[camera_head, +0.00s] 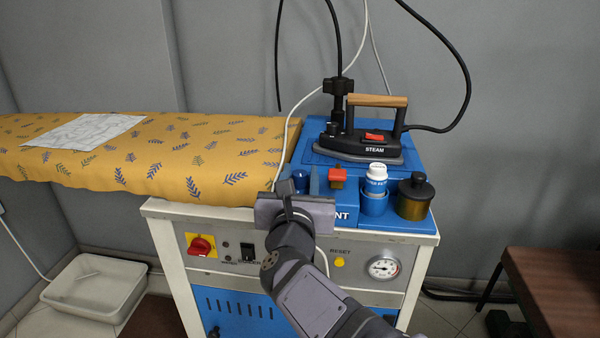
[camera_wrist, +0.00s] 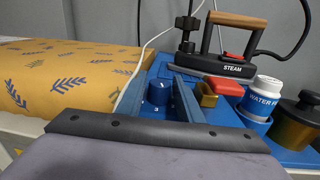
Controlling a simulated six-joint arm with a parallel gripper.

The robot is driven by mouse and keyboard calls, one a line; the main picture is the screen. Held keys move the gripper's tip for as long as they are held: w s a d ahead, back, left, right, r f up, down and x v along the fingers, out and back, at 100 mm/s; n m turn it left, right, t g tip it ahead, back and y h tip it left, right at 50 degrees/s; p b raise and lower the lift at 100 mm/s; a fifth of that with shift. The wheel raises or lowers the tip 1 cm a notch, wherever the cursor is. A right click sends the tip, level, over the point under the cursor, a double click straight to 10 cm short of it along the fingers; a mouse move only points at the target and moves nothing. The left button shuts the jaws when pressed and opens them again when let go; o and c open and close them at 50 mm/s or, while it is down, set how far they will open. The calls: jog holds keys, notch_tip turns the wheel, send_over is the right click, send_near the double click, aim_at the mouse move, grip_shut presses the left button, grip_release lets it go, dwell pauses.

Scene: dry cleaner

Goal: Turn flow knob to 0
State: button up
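A round dark-blue knob (camera_wrist: 158,92) stands on the blue top of the ironing unit. A white mark that looks like a 3 shows in front of it; where its pointer aims is too small to tell. In the head view the knob (camera_head: 300,183) shows behind my gripper's palm. My gripper (camera_wrist: 160,82) is open, with one blue-grey finger on each side of the knob. Small gaps seem to show between the fingers and the knob; I cannot tell if either touches. In the head view my gripper (camera_head: 301,177) hides part of the unit's front edge.
A steam iron (camera_head: 372,140) stands behind. A yellow leaf-patterned ironing board (camera_head: 190,150) lies left. A white cable hangs close by.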

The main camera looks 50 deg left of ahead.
jog(key=shift+w+a, duration=0.2)
jog(key=c, duration=0.8)
jog(key=shift+o, duration=0.2)
jog(key=shift+f+g+b, duration=0.2)
jog(key=shift+g+b, duration=0.1)
jog(key=shift+b, duration=0.7)
jog(key=n+g+y+b, duration=0.1)
jog(key=b, duration=0.2)
jog(key=shift+b, duration=0.4)
jog(key=n+g+y+b, duration=0.1)
jog(key=b, duration=0.3)
jog(key=shift+r+n+g, duration=0.15)
jog(key=shift+n+g, duration=0.25)
jog(key=shift+r+g+y+b, duration=0.15)
jog(key=shift+g+y+b, duration=0.15)
jog(key=shift+b, duration=0.3)
